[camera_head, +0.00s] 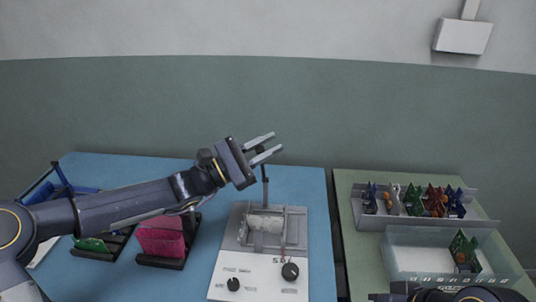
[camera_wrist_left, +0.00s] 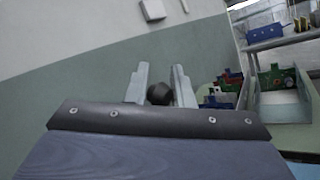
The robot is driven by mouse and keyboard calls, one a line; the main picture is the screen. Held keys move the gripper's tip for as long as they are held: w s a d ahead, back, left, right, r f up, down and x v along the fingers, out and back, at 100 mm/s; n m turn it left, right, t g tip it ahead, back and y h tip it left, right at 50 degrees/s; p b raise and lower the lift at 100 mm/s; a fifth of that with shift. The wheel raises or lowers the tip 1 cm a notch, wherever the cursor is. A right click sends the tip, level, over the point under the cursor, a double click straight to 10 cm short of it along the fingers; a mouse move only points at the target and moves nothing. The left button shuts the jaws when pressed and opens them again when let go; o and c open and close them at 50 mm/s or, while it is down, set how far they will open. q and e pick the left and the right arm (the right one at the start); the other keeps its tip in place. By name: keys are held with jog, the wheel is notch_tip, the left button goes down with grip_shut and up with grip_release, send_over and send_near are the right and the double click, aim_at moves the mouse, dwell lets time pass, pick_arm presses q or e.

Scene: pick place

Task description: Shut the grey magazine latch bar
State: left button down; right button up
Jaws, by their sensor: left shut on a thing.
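The grey magazine latch bar (camera_head: 265,191) stands upright at the back of the grey and white machine (camera_head: 230,268). A dark knob (camera_wrist_left: 159,94) shows between my left gripper's fingers in the left wrist view. My left gripper (camera_head: 272,146) is above the machine, its fingers pointing right and shut on the knob at the bar's top. The fingers partly hide the knob in the head view.
The blue table (camera_head: 190,285) also carries a pink-filled black holder (camera_head: 163,262) left of the machine. Two dark knobs (camera_head: 290,271) sit on its front panel. On the green table right, a grey rack (camera_head: 371,221) holds several coloured boards, and a clear bin (camera_head: 408,262) stands before it.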

pick_arm(q)
jog(key=shift+s+a+f+m+b, duration=0.1)
jog(key=shift+s+f+m+b, duration=0.1)
jog(key=shift+s+m+b, duration=0.15)
jog(key=c, duration=1.3)
grip_release()
jog(key=shift+o, duration=0.2)
jog(key=v, duration=0.7)
jog(key=shift+a+f, duration=0.15)
jog(key=shift+a, duration=0.35)
jog(key=v, duration=0.8)
jog(key=shift+w+a+f, duration=0.15)
jog(key=shift+a+f, duration=0.1)
jog(key=shift+f, duration=0.25)
